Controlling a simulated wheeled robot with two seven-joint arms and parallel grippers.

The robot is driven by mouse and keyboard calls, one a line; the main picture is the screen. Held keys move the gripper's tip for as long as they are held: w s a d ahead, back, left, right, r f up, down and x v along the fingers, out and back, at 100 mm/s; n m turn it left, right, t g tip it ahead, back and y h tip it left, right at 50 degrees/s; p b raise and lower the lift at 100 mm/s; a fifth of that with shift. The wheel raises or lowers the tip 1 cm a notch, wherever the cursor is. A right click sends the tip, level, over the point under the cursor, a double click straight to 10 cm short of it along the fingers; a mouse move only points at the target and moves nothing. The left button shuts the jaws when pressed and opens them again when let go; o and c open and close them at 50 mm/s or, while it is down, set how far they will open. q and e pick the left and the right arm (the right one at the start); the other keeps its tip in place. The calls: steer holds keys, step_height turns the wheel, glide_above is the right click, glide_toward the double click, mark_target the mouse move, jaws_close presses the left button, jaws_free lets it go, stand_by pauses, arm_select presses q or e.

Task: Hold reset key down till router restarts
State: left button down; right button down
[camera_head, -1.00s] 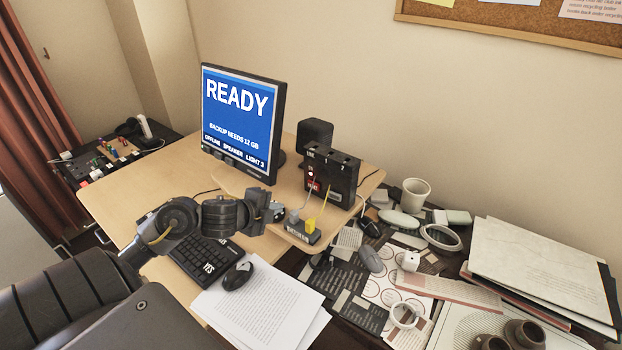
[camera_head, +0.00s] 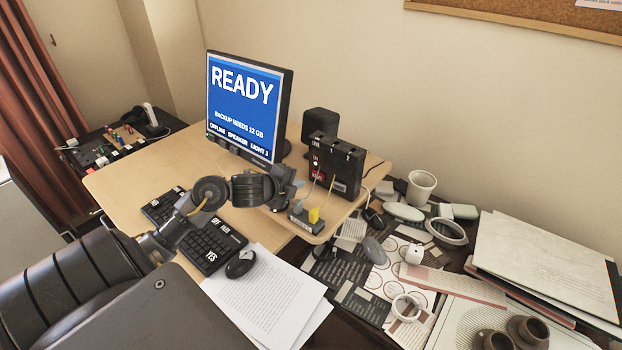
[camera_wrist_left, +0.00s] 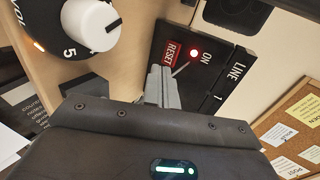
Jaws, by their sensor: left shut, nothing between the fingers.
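The router is a black box (camera_head: 345,170) standing on the desk right of the monitor. Its red RESET key (camera_wrist_left: 172,54) shows in the left wrist view, beside a lit red ON lamp (camera_wrist_left: 194,53) and the word LINE. My left gripper (camera_head: 297,184) is in front of the router's face, its fingers closed and empty. In the left wrist view the closed fingertips (camera_wrist_left: 160,70) are just below the RESET key. I cannot tell whether they touch it. My right gripper is out of view.
The monitor (camera_head: 242,105) reads READY and BACKUP NEEDS 12 GB. A keyboard (camera_head: 210,245), mouse and papers lie in front; the right side is cluttered.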

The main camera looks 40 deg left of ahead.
mark_target(318, 172)
arm_select(q)
steer(key=w, duration=0.2)
steer(key=w+f, duration=0.1)
steer(key=w, duration=0.2)
steer(key=shift+f, duration=0.1)
steer(key=shift+w, duration=0.5)
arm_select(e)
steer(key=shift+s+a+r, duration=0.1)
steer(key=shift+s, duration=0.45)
arm_select(q)
steer(key=shift+w+a, duration=0.1)
steer(key=shift+w, duration=0.7)
steer(key=shift+r, duration=0.25)
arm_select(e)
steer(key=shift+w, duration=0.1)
arm_select(q)
steer(key=shift+r, duration=0.1)
